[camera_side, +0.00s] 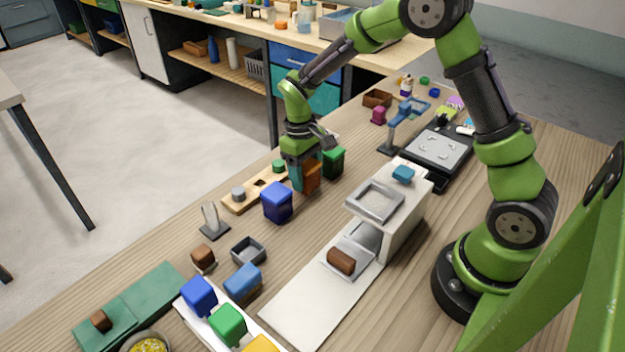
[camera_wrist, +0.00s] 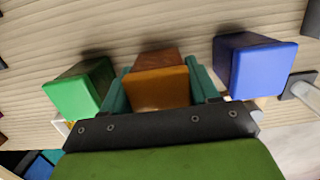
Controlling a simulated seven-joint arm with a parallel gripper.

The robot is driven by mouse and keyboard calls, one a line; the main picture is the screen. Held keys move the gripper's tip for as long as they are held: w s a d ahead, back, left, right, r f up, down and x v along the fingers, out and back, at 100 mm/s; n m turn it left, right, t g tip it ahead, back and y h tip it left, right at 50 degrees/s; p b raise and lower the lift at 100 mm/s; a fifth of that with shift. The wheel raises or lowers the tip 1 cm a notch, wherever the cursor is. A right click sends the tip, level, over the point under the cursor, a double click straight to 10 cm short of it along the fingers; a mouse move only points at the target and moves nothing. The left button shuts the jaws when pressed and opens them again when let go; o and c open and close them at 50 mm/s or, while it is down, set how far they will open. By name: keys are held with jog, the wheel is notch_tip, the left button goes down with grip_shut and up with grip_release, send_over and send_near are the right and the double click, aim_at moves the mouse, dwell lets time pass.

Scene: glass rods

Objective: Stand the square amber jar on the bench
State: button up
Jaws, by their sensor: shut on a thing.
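The square amber jar (camera_side: 313,177) is between the fingers of my gripper (camera_side: 304,174) in the side view, partly hidden by the near finger. In the wrist view the amber jar (camera_wrist: 158,88) shows its orange top and brown side, with the teal fingers of my gripper (camera_wrist: 160,97) shut on both sides of it. It looks upright. I cannot tell whether its base touches the wooden bench (camera_side: 315,222). A green jar (camera_side: 334,161) and a blue jar (camera_side: 277,202) stand on either side of it, apart from it.
A wooden board (camera_side: 236,205) with holes and pegs lies close behind the jars. A white weighing stand (camera_side: 405,215) is to the right. A phone-like stand (camera_side: 213,220) and a small grey tray (camera_side: 248,251) are nearer the front. Bare bench lies just in front of the jars.

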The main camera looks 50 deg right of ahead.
jog(key=shift+f, duration=0.7)
jog(key=shift+f, duration=0.2)
jog(key=o, duration=1.2)
